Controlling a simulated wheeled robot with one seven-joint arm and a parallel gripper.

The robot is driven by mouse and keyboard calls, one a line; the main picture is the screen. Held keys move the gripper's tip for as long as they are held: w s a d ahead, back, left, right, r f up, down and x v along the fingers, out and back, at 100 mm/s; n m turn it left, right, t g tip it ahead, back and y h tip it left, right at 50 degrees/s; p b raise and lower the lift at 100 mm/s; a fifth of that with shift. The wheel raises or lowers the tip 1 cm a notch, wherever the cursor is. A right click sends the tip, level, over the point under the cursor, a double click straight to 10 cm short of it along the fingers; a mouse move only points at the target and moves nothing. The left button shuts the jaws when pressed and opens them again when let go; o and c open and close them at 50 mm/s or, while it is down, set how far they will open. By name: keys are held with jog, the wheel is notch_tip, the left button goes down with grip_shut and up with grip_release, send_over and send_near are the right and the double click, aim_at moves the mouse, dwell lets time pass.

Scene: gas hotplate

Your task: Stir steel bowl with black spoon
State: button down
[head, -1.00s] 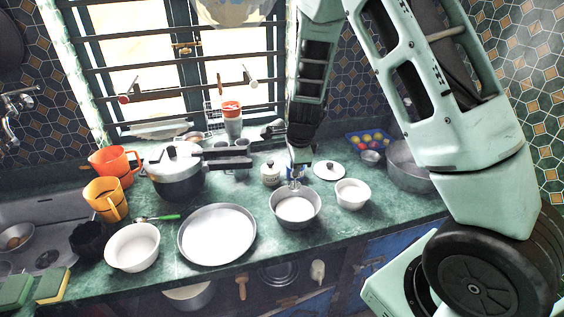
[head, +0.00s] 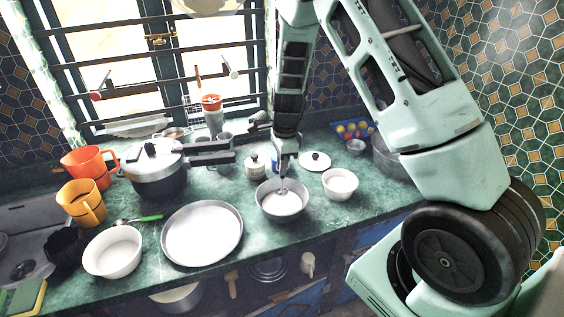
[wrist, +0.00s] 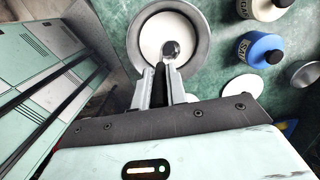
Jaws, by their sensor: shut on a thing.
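The steel bowl (head: 283,217) stands on the green counter, with a pale white inside. It also shows in the wrist view (wrist: 202,42). My gripper (head: 285,166) points down just above the bowl. In the wrist view my gripper (wrist: 161,88) is shut on the dark handle of the black spoon (wrist: 158,82). The spoon's rounded shiny head (wrist: 171,50) is over or in the near part of the bowl's inside. Whether it touches the bottom cannot be told. In the head view the spoon is small and mostly hidden by my gripper.
A smaller white bowl (head: 340,184) is close on the right, and a wide steel plate (head: 202,234) on the left. A pressure cooker (head: 158,171) is farther left.

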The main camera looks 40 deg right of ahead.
jog(key=shift+f+b, duration=1.45)
jog(key=shift+f, duration=1.1)
